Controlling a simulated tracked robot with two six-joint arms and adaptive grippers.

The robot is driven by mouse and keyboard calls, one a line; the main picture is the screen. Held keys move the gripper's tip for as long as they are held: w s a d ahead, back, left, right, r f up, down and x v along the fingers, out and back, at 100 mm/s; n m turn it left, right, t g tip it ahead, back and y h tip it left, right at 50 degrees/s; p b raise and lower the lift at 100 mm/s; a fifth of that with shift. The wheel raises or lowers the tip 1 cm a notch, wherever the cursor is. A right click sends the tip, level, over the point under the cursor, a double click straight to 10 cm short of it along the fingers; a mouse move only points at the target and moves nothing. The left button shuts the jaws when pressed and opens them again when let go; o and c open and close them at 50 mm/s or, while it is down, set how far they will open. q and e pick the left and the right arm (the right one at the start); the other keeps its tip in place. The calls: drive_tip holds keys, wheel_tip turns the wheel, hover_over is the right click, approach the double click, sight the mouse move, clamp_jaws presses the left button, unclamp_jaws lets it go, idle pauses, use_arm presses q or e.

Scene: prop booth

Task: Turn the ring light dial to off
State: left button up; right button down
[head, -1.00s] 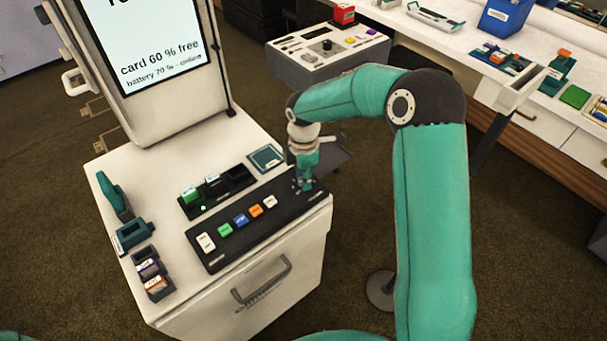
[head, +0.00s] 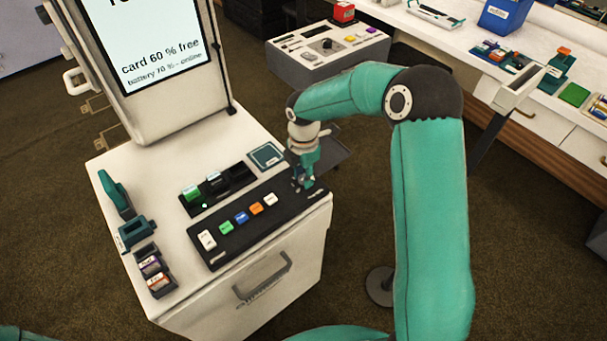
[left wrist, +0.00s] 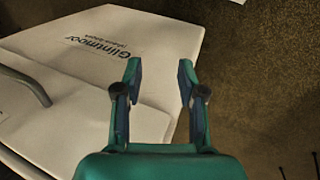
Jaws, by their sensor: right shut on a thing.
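The black control panel (head: 262,238) lies along the front edge of the white cart top, with a row of coloured buttons. My right gripper (head: 304,184) points down at the panel's right end and is shut on the dial there. The gripper hides the dial, so its pointer and setting cannot be read. My left gripper (left wrist: 160,80) shows in the left wrist view, open and empty, with the white cart's side and the brown floor beyond it.
A screen (head: 155,45) stands at the back of the cart. A dark tray (head: 218,188) with small labelled blocks sits behind the panel. A teal holder (head: 136,233) and small boxes line the left edge. A grey box (head: 328,62) with a knob stands farther back.

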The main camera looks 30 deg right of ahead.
drive_tip(key=c, duration=0.9)
unclamp_jaws()
drive_tip(key=shift+o, duration=0.2)
drive_tip(key=shift+r, duration=0.1)
wheel_tip(320, 180, up, 12)
